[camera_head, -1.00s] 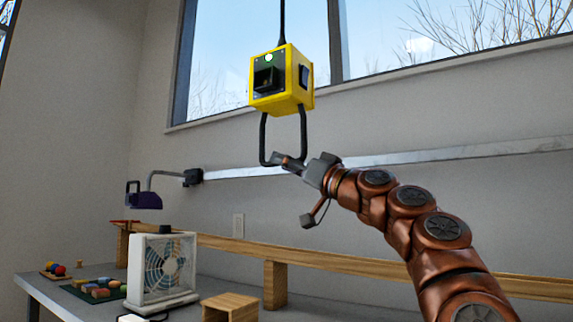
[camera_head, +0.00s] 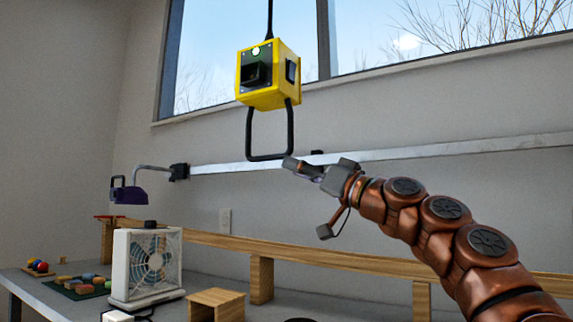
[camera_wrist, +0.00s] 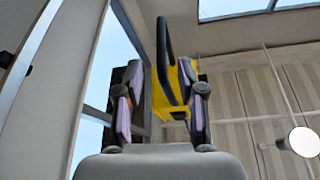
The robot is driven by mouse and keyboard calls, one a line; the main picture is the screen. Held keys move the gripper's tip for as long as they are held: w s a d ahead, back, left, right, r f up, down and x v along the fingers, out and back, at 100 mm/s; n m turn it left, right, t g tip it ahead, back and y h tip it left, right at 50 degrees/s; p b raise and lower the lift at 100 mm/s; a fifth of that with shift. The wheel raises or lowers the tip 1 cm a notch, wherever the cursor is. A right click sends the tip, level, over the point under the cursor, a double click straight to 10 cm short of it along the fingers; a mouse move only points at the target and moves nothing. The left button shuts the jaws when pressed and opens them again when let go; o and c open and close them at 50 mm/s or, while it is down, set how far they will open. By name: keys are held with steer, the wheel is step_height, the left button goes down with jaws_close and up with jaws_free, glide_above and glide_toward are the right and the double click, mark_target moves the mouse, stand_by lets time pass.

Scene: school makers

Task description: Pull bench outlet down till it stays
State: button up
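The bench outlet (camera_head: 268,74) is a yellow box with black sockets and a small lit lamp, hanging from a black cable in front of the window. A black loop handle (camera_head: 249,135) hangs under it. My gripper (camera_head: 303,160) is at the handle's lower right corner in the head view. In the wrist view my gripper (camera_wrist: 162,80) has its two fingers spread wide. The yellow outlet (camera_wrist: 179,95) and its handle (camera_wrist: 165,50) show between and beyond them. The fingers are not closed on the handle; whether one touches it I cannot tell.
A metal rail (camera_head: 420,153) runs along the wall behind. Below are a bench (camera_head: 70,301) with a white fan (camera_head: 146,265), a wooden box (camera_head: 216,304), coloured blocks (camera_head: 80,287) and a long wooden track (camera_head: 340,254). A purple lamp-like device (camera_head: 129,195) hangs at left. The air around the outlet is clear.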

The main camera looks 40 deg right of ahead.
steer(key=v, duration=0.4)
steer(key=shift+s+f, duration=0.15)
steer(key=shift+s, duration=0.2)
stand_by(0.3)
